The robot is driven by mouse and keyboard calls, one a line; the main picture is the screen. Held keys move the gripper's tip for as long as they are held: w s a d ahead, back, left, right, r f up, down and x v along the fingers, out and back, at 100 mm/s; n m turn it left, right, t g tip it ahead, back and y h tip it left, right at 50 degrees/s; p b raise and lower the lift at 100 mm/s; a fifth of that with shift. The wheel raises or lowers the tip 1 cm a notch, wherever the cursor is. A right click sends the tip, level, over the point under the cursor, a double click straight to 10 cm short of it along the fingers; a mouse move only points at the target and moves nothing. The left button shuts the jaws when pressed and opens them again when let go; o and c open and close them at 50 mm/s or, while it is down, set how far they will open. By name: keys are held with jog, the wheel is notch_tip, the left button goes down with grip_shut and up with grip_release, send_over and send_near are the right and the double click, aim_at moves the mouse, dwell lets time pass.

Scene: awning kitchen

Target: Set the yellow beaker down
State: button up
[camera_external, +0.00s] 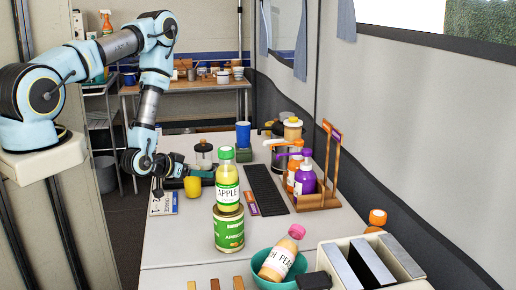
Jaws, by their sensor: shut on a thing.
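The yellow beaker (193,188) is at the left edge of the white table, upright and partly covered at its top by my gripper. My gripper (188,177) comes in from the left and is shut on the beaker near its rim. The fingertips are small and dark, so their exact hold is hard to see. I cannot tell whether the beaker's base touches the table (183,235).
A blue and white box (163,204) lies just left of the beaker. An apple juice bottle (227,180) stands on a green can (228,230) in front right. A black mat (265,190) lies to the right.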

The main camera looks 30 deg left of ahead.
jog(key=shift+f, duration=0.15)
jog(key=o, duration=1.3)
jog(key=shift+o, duration=0.2)
